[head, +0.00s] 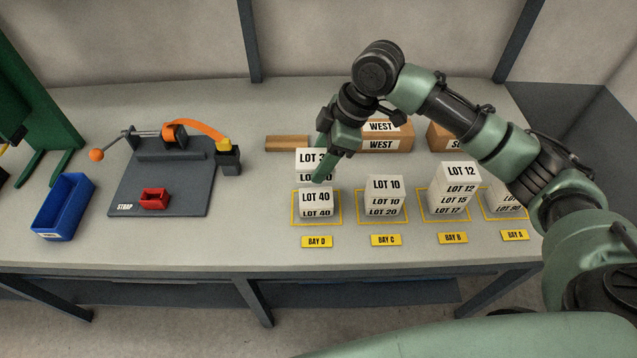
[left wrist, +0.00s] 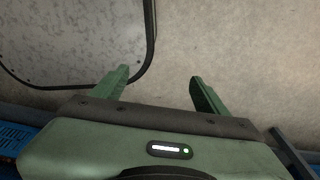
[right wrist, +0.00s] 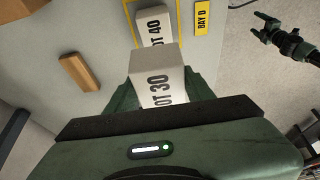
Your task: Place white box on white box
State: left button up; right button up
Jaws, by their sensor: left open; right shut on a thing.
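My right gripper (head: 324,160) is shut on a white box labelled LOT 30 (right wrist: 158,78). In the head view this held box (head: 308,157) shows partly behind my gripper finger, above and behind the LOT 40 box. The white LOT 40 box (head: 316,201) sits in the yellow outline at BAY D; it also shows in the right wrist view (right wrist: 154,27), beyond the held box. I cannot tell the exact gap between the two boxes.
White boxes stand stacked at BAY C (head: 384,197) and BAY B (head: 455,187), with more at BAY A (head: 505,200). Brown WEST boxes (head: 388,139) stand behind. A strapping tool (head: 165,170) and blue bin (head: 64,206) are at left. The table between tool and BAY D is clear.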

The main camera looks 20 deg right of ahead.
notch_tip(320, 180, down, 4)
jog(key=shift+f, duration=0.75)
notch_tip(320, 180, down, 3)
jog(key=shift+f+p, duration=0.15)
jog(key=shift+p, duration=0.4)
pick_arm(q)
jog(key=shift+s+a+r, duration=0.1)
jog(key=shift+s+r, duration=0.5)
jog(key=shift+s, duration=0.3)
pick_arm(e)
jog(key=shift+f, duration=0.15)
jog(key=shift+f, duration=0.1)
jog(key=o, duration=1.6)
jog(key=shift+s, duration=0.1)
jog(key=shift+c, duration=0.2)
pick_arm(q)
jog(key=shift+w, duration=0.1)
